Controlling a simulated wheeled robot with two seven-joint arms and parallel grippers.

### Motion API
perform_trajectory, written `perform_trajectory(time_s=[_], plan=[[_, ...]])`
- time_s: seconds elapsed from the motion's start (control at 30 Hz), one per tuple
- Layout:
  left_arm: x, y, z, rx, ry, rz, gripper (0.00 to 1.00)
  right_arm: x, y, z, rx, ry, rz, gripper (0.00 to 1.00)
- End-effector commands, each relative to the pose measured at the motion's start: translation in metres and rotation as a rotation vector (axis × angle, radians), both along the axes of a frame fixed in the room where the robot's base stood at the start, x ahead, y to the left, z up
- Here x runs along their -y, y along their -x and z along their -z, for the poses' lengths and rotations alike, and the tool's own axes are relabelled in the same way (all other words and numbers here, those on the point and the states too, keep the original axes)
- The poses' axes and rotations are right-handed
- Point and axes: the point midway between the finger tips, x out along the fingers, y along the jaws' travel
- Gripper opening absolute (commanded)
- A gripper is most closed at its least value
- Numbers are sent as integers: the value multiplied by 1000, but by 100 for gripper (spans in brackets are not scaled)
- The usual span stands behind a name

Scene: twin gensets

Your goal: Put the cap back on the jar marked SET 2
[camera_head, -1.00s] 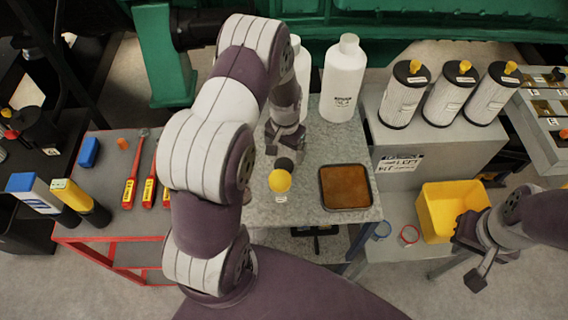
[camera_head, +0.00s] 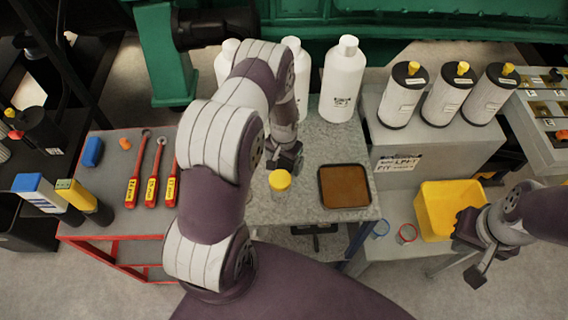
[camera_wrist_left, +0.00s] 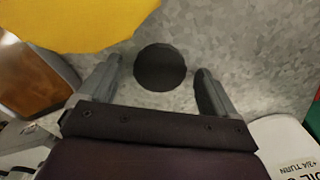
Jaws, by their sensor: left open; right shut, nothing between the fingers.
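A small jar with a yellow top (camera_head: 280,181) stands on the grey speckled table; its label is unreadable from here. A round black cap (camera_wrist_left: 160,67) lies on the table behind the jar, seen in the left wrist view; the gripper hides it in the head view. My left gripper (camera_head: 288,164) is open just behind the jar, with one finger on each side of the cap and gaps between. The jar's yellow top is close at the upper left of the wrist view (camera_wrist_left: 75,20). My right gripper (camera_head: 473,268) is shut and empty, in front of the yellow bin.
A brown-filled tray (camera_head: 344,187) stands right of the jar. White bottles (camera_head: 342,80) stand at the table's back. The yellow bin (camera_head: 448,208) and two ringed items (camera_head: 406,234) are lower right.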

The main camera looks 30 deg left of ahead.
Motion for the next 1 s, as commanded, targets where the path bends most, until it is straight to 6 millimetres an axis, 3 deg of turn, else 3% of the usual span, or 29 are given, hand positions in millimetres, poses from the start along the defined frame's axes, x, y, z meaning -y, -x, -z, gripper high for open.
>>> perform_trajectory(time_s=[0.23,0.4,0.8,1.0], plan=[[0,0,0,0,0,0,88,0,0,0,0,0,0,0],[0,0,0,0,0,0,33,0,0,0,0,0,0,0],[0,0,-2,1,0,0,32,0,0,1,0,0,0,0],[0,-1,-20,3,-1,0,32,0,0,8,0,0,0,0]])
